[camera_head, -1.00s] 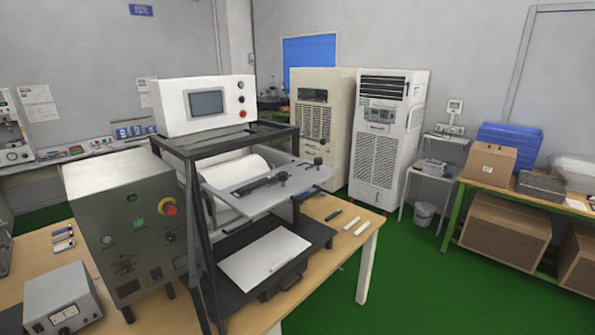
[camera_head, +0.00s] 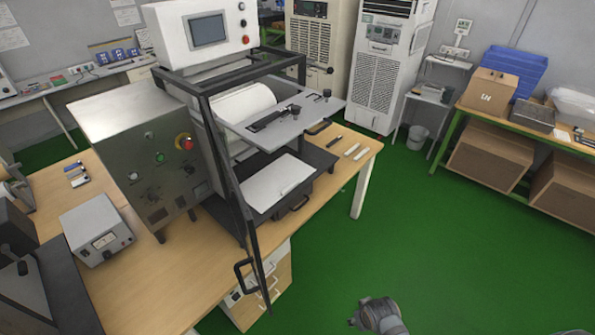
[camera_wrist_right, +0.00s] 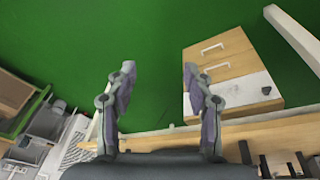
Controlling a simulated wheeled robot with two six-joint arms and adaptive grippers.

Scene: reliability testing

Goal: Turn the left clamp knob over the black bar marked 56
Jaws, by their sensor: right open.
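In the head view, the test machine (camera_head: 245,82) has a grey plate (camera_head: 305,121) with a black bar (camera_head: 268,121) lying on it. One dark clamp knob (camera_head: 294,108) stands at the bar's right end. Another dark knob (camera_head: 326,94) stands farther right on the plate. A marking 56 is too small to read, and a knob at the bar's left end cannot be made out. My right gripper (camera_wrist_right: 160,82) is open and empty in the right wrist view, above the green floor and far from the knobs. My left gripper is not in view.
Pale strips (camera_head: 353,150) lie on the wooden table (camera_head: 165,270). Drawers (camera_head: 262,290) stand below. The green floor (camera_head: 400,220) is open to the right.

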